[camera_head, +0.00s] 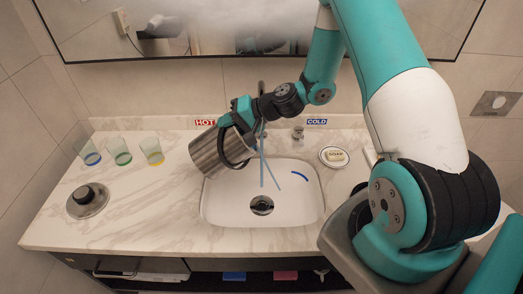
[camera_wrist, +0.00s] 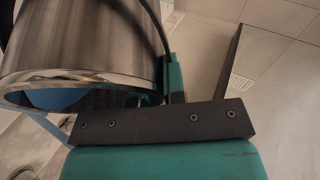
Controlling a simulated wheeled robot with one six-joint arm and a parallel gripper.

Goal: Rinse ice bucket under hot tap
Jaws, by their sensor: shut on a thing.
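The steel ice bucket (camera_head: 211,153) is tilted above the left part of the sink (camera_head: 235,215), with a dark handle at its side. My gripper (camera_head: 241,117) is shut on it at the handle side. The wrist view shows the bucket (camera_wrist: 75,45) close up, with a blue patch inside its mouth; the exact grip contact is hidden. The red HOT label (camera_head: 205,123) is behind the bucket, and the hot tap is hidden. The central spout (camera_head: 262,88) is partly hidden by my arm. Thin blue streams (camera_head: 262,165) run down into the sink.
Glasses with blue (camera_head: 91,153), green (camera_head: 122,153) and yellow (camera_head: 154,152) bases stand at left. A lid (camera_head: 88,201) lies in front of them. The COLD label (camera_head: 317,122), a tap handle (camera_head: 298,133) and soap dish (camera_head: 334,157) are at right. The front left counter is clear.

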